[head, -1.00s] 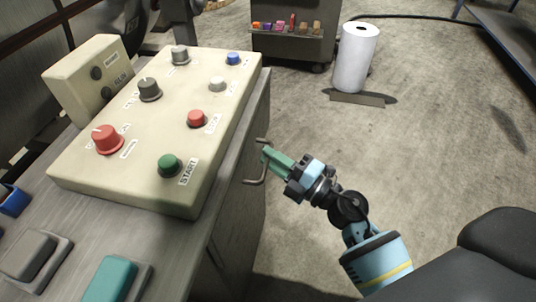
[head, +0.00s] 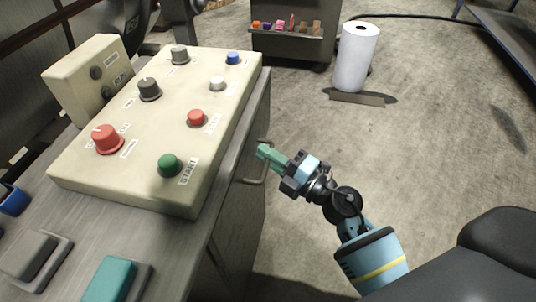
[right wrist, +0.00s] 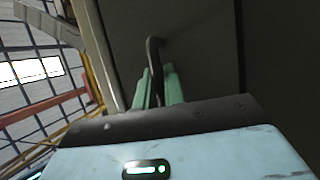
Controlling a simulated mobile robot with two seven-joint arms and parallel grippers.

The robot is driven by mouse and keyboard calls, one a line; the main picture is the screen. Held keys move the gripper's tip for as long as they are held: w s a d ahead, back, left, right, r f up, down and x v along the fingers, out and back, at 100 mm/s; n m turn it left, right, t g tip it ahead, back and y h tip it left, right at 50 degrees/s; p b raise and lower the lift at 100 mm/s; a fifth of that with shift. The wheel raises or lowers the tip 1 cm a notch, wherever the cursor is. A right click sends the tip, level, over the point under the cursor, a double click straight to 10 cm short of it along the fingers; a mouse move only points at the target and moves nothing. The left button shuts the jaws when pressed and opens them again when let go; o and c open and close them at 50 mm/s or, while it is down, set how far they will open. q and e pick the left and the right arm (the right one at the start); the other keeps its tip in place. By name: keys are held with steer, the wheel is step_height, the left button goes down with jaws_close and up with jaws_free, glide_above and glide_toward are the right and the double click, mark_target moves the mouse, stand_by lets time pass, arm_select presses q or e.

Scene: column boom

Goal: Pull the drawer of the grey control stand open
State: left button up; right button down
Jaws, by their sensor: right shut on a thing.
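The grey control stand (head: 226,232) fills the left of the head view. Its drawer handle (head: 267,171), a dark bent bar, stands out from the side face. My right gripper (head: 264,153) is at this handle with its green fingers. In the right wrist view the fingers (right wrist: 158,88) are closed around the handle bar (right wrist: 153,55), one on each side. The drawer front shows as a dark grey panel (right wrist: 205,60) behind the handle. The drawer's seams are hard to make out in the head view. My left gripper is not in view.
A cream control box (head: 140,185) with several knobs and buttons sits on the stand's top. A white roll (head: 355,58) stands on the floor at the back, near a dark cabinet (head: 290,35). The carpet right of the stand is mostly clear.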

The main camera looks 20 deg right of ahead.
steer(key=s+d, duration=0.6)
steer(key=d, duration=0.3)
steer(key=s+d, duration=0.7)
steer(key=d, duration=0.3)
steer(key=shift+d, duration=0.25)
steer(key=c, duration=1.8)
jaws_free()
steer(key=shift+b+v, duration=0.4)
steer(key=shift+v, duration=3.55)
